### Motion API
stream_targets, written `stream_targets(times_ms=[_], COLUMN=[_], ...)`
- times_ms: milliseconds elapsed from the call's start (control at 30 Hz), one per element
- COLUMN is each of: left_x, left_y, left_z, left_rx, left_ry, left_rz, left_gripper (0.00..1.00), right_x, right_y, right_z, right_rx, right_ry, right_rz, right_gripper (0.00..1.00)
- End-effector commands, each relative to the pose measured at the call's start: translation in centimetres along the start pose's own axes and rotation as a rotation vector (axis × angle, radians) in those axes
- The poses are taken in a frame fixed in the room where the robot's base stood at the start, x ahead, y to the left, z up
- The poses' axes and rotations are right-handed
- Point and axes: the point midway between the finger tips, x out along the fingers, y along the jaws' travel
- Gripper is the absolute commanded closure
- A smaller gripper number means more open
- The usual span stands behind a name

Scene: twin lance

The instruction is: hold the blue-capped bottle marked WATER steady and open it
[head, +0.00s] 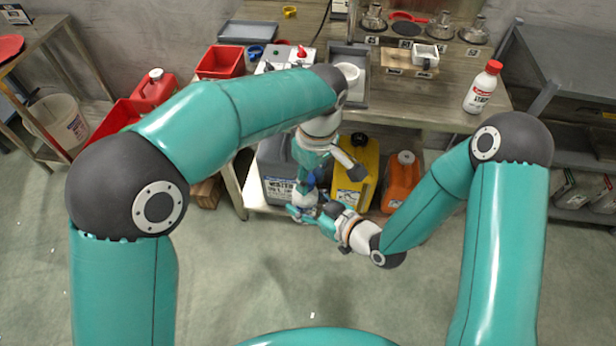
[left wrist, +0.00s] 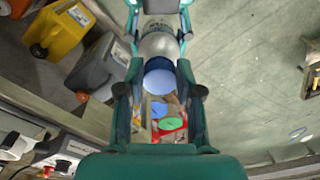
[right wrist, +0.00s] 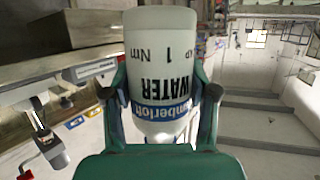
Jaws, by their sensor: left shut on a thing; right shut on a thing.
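The white bottle (right wrist: 160,60) is marked WATER and has a blue band on its label. It sits between the fingers of my right gripper (right wrist: 162,95), which is shut on its body. In the right wrist view the label is upside down and the cap is not visible. In the head view the bottle (head: 305,199) is small and partly covered by both grippers, held above the floor in front of the bench. My left gripper (head: 310,178) reaches down from above. In the left wrist view its fingers are shut on the blue cap (left wrist: 159,80).
A workbench (head: 440,105) stands behind, with a red-capped white bottle (head: 483,88) near its right end. A grey can (head: 275,168), a yellow can (head: 358,165) and an orange can (head: 401,182) stand on the low shelf.

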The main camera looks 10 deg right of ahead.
Motion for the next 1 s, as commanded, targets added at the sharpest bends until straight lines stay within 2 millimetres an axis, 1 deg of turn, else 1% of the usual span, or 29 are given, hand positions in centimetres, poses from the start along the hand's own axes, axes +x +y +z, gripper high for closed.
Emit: stream_targets(times_ms=[100,400,533,600,700,967,1000], left_x=[0.1,0.05,0.0,-0.01,-0.03,-0.03,-0.02], left_y=[0.22,0.78,0.95,1.01,1.06,1.07,1.07], left_z=[-0.22,-0.26,-0.31,-0.3,-0.26,-0.16,-0.15], left_rx=[-0.27,-0.971,-1.221,-1.311,-1.379,-1.389,-1.389], left_ry=[-0.008,-0.038,-0.048,-0.052,-0.056,-0.056,-0.056], left_rz=[-0.003,-0.01,-0.013,-0.014,-0.016,-0.017,-0.017], left_gripper=[1.0,1.0,1.0,1.0,1.0,1.0,0.63], right_x=[-0.04,0.0,0.03,0.05,0.07,0.11,0.11], right_y=[0.02,0.16,0.2,0.21,0.21,0.18,0.18], right_z=[-0.21,-0.22,-0.23,-0.24,-0.25,-0.26,-0.26], right_rx=[-0.003,-0.001,-0.001,-0.002,-0.002,-0.004,-0.004], right_ry=[0.007,0.007,0.007,0.007,0.008,0.008,0.008], right_rz=[0.0,0.004,0.005,0.005,0.005,0.003,0.003], right_gripper=[1.0,1.0,1.0,1.0,1.0,1.0,1.0])
